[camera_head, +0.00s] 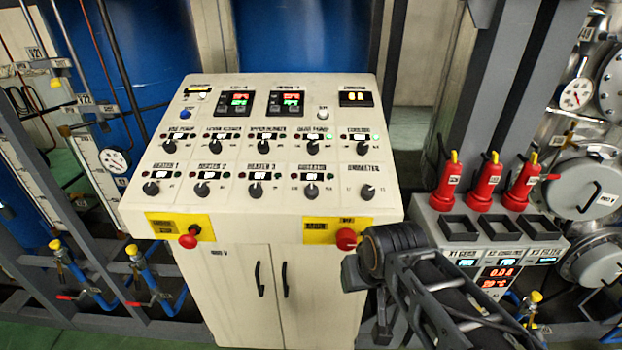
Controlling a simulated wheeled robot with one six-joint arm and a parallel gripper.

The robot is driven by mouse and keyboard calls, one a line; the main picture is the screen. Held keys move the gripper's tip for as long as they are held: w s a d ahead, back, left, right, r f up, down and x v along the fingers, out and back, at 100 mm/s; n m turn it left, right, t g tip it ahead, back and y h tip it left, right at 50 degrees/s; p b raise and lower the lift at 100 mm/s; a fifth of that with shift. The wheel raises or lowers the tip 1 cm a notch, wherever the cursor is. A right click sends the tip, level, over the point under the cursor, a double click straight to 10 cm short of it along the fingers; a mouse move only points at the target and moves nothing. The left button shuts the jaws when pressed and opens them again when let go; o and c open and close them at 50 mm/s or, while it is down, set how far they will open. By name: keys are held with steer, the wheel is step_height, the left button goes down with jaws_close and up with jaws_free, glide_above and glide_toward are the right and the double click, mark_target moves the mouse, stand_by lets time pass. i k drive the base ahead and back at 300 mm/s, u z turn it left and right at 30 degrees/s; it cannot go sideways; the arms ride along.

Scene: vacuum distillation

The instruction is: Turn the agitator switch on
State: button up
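The cream control panel (225,222) stands in the middle, with two rows of black rotary switches on its sloped face. The small labels are blurred, so I cannot tell for sure which switch is the agitator's. In the lower row, the fourth switch (311,190) has a label too blurred to read; the first three appear marked as heaters. The lower-row far-right knob (367,191) is also unreadable. My arm is at the lower right, in front of the panel's right front corner, below the switches. I cannot make out gripper fingers.
Red knobs (188,238) and (346,239) sit on yellow plates along the panel's front. A grey unit (440,228) with several red bottle-shaped items stands at right. Blue valve pipes (150,285) are at lower left. The space above the panel face is clear.

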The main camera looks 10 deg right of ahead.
mark_target(311, 192)
steer(key=u, duration=0.45)
steer(key=k, duration=1.05)
steer(key=u, duration=0.85)
steer(key=i, duration=1.2)
steer(key=z, duration=1.1)
steer(key=i, duration=0.25)
steer(key=z, duration=0.2)
